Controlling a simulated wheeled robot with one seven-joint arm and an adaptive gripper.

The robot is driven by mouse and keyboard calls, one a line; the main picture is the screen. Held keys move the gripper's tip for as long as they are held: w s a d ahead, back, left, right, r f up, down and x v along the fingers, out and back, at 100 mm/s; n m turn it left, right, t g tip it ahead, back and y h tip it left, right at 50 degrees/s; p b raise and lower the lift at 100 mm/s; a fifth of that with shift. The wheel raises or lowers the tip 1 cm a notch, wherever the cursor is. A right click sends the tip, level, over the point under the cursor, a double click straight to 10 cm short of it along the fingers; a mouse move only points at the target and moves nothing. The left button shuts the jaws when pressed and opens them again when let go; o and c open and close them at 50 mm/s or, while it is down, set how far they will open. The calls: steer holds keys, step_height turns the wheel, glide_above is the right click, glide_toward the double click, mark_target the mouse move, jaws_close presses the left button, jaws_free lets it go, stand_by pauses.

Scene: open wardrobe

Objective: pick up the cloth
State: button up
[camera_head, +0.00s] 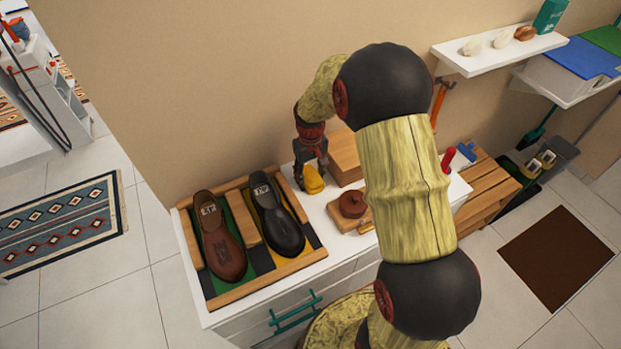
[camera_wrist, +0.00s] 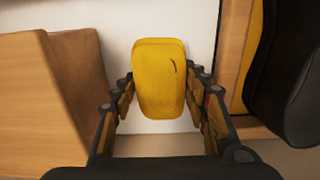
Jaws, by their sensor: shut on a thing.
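The yellow cloth (camera_head: 314,180) is a small bundled piece at the back of the white cabinet top, just right of the shoe tray. In the wrist view the cloth (camera_wrist: 160,78) sits between the two fingers, with a short dark mark on its upper right. My gripper (camera_head: 312,164) points down at the cloth from above, and its fingers (camera_wrist: 163,92) are shut on it from both sides. I cannot tell whether the cloth touches the white top.
A wooden tray (camera_head: 250,226) holds a brown shoe (camera_head: 221,240) and a black shoe (camera_head: 278,218) at the left. A wooden box (camera_head: 344,156) stands close at the right. A round brown tin (camera_head: 352,204) lies in front of it. The wall is close behind.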

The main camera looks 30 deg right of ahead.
mark_target(310, 176)
steer(key=shift+r, duration=0.15)
steer(key=shift+r, duration=0.25)
steer(key=r, duration=0.1)
steer(key=r+p, duration=0.1)
steer(key=r, duration=0.1)
steer(key=shift+s+a+r, duration=0.15)
steer(key=shift+s+a, duration=0.05)
steer(key=s+r, duration=0.1)
steer(key=s+a+r+p, duration=0.1)
steer(key=r, duration=0.1)
steer(key=s+a+r, duration=0.1)
steer(key=r, duration=0.1)
steer(key=shift+s+a+r+p, duration=0.1)
steer(key=shift+s+a+p, duration=0.05)
steer(key=shift+s+p, duration=0.15)
steer(key=s+a+r+p, duration=0.1)
steer(key=s+a+r, duration=0.2)
steer(key=s+a, duration=0.2)
steer(key=s, duration=0.2)
steer(key=shift+s+r, duration=0.35)
steer(key=shift+r, duration=0.05)
steer(key=o, duration=0.6)
steer(key=shift+c, duration=1.5)
